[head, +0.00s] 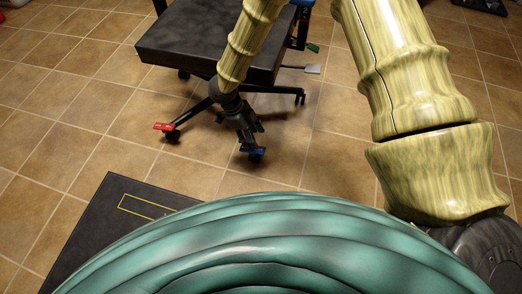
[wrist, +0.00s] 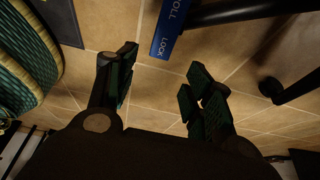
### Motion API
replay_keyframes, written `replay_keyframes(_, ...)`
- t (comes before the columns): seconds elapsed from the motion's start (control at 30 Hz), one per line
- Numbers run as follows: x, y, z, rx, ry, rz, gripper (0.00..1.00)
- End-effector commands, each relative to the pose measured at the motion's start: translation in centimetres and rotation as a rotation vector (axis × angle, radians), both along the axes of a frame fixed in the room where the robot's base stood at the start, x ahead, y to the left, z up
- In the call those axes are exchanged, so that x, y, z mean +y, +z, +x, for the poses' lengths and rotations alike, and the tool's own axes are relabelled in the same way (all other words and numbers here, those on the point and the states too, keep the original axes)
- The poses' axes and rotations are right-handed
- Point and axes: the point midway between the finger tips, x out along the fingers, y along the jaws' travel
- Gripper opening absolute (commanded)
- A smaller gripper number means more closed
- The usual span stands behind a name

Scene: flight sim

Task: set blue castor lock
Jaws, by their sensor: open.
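The blue castor lock (head: 251,150) is a small blue tab on a castor of the dark chair (head: 190,45) in the head view. In the wrist view the blue lock tab (wrist: 170,28) shows near the top, with "ROLL" and "LOCK" in white letters. My gripper (wrist: 160,74) is open and empty, its dark fingers spread apart below the tab in that picture. The tab lies beyond the fingertips, roughly in line with the gap between them, and no contact shows. In the head view my gripper (head: 248,130) is just above the blue lock and partly covers its castor.
A red castor lock (head: 164,127) is on the chair leg to the left. A green tab (head: 313,47) and a grey paddle (head: 312,69) are at the chair's right. A dark chair leg (wrist: 240,12) crosses the wrist view's upper right.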

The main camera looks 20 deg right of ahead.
Motion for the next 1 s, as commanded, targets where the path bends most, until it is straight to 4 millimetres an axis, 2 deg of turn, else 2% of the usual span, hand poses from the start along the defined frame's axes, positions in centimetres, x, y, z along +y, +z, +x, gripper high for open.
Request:
replay_keyframes(0.03,-0.2,-1.4,-0.2,0.001,0.001,-0.001,0.52)
replay_keyframes(0.1,-0.7,-2.5,-0.5,0.001,0.002,-0.002,0.52)
replay_keyframes(0.43,-2.1,-6.5,-1.5,0.0,0.002,-0.001,0.52)
replay_keyframes(0.63,-2.5,-7.5,-1.7,0.0,0.002,0.0,0.52)
replay_keyframes(0.97,-2.6,-7.6,-1.8,0.0,0.002,0.0,0.52)
replay_keyframes(1.0,-2.6,-7.6,-1.8,0.0,0.002,0.0,0.45)
